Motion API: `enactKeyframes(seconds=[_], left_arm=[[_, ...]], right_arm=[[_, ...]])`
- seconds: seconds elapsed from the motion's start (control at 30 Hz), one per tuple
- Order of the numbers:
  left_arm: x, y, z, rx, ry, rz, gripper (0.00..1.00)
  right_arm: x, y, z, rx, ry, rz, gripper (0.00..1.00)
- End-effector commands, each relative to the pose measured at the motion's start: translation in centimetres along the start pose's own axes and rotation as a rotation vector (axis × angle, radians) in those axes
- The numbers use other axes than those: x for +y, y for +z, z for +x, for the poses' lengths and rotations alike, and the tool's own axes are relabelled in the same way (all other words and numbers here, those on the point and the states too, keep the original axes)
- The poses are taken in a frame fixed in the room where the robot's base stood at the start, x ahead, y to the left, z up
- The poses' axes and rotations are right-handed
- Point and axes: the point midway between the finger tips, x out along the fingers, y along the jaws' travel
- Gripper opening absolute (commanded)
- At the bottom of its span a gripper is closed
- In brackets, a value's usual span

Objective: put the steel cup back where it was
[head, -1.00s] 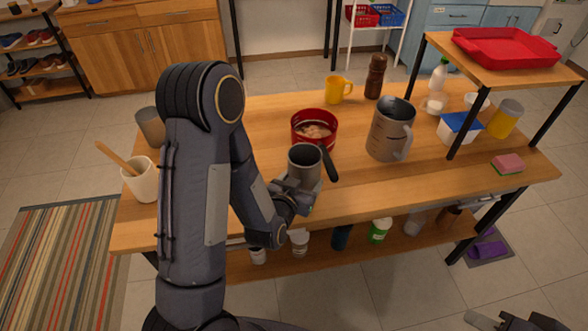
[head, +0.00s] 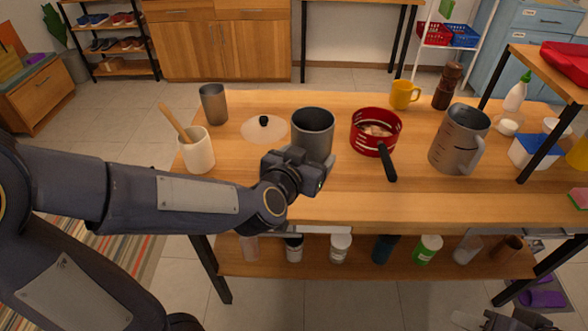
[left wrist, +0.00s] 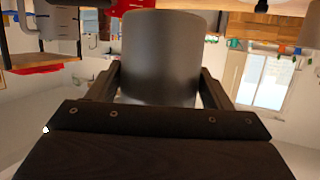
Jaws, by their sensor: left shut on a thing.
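A grey steel cup (head: 312,133) is held upright by my left gripper (head: 308,165) over the middle of the table. In the left wrist view the cup (left wrist: 162,50) sits between the two fingers of the gripper (left wrist: 160,88), which are shut on it. The gripper hides its lower part, and I cannot tell how far its base is above the table. A second grey cup (head: 214,104) stands at the table's back left. My right gripper (head: 500,320) shows only partly at the bottom right edge, and its opening is unclear.
On the wooden table (head: 250,195), a glass lid (head: 264,128) lies left of the held cup. A white crock (head: 198,152) with a wooden spoon stands farther left. A red pan (head: 376,131) is to the right, then a large grey jug (head: 460,138). A yellow mug (head: 403,94) stands behind.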

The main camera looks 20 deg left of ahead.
Motion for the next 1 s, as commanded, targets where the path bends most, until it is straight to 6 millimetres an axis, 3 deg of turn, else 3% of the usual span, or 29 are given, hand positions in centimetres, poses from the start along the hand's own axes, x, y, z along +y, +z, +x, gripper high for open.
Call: enactKeyframes(seconds=[0.1,0.27,0.4,0.53,0.77,1.0], left_arm=[[-1.5,1.2,3.3,-0.003,-0.008,0.001,0.44],[-3.2,1.7,7.2,-0.003,-0.008,-0.001,0.44],[-4.2,3.7,10.0,-0.005,-0.007,0.001,0.44],[-4.7,4.6,11.7,-0.002,-0.005,0.0,0.44],[-5.1,5.3,12.8,-0.001,-0.005,0.0,0.44],[-5.3,8.3,14.2,-0.003,-0.004,-0.001,0.44]], right_arm=[[0.8,0.8,1.6,0.0,0.0,0.0,0.36],[1.3,1.4,2.9,0.0,0.0,0.0,0.36],[1.8,2.0,4.0,0.0,0.0,0.0,0.36],[2.0,2.2,4.4,0.0,0.0,0.0,0.36],[2.1,2.3,4.6,0.0,0.0,0.0,0.36],[2.4,2.7,5.3,0.0,0.0,0.0,0.36]])
